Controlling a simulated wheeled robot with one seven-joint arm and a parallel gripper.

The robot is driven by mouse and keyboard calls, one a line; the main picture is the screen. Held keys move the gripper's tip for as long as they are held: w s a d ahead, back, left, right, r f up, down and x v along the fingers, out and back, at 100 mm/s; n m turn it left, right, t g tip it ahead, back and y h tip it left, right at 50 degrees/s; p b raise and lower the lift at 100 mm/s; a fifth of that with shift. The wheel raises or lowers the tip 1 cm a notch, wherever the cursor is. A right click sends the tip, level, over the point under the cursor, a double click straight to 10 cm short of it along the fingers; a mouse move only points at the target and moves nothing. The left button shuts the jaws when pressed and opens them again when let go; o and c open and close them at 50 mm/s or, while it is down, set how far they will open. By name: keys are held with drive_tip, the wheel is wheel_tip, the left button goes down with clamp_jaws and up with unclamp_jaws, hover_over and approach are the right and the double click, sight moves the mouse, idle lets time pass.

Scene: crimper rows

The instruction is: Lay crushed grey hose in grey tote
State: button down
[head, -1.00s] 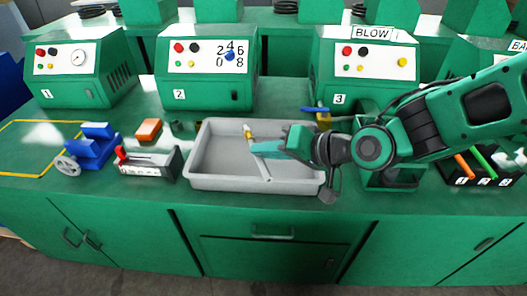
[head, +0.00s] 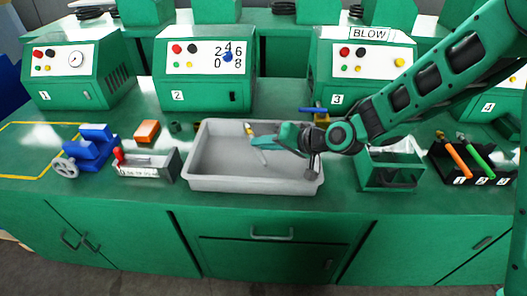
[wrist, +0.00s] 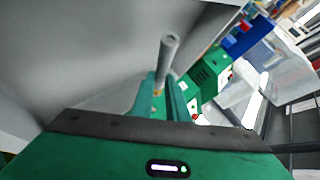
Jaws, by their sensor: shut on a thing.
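The grey tote (head: 205,184) is a wide shallow tray on the green bench, and no other thing shows inside it. My gripper (head: 256,143) is over the tote's right half, shut on the grey hose (head: 263,157). The hose is short and thin, with a yellow end (head: 249,129) pointing to the back; its grey end comes out below the fingers. It is tilted, and I cannot tell whether it touches the floor of the tote. In the wrist view the hose (wrist: 169,48) sticks out between my two green fingers (wrist: 164,98). The crushed part does not show clearly.
A green open bin (head: 390,178) stands right of the tote, and a black rack with orange and green handles (head: 470,165) further right. A small labelled box (head: 150,165), a blue vise (head: 90,148) and an orange block (head: 147,131) stand left. Numbered green machines (head: 205,75) line the back.

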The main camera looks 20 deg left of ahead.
drive_tip(key=shift+f, duration=1.6)
drive_tip(key=shift+f, duration=0.6)
drive_tip(key=c, duration=1.7)
unclamp_jaws()
drive_tip(key=shift+c, duration=0.2)
drive_tip(key=shift+r, duration=0.1)
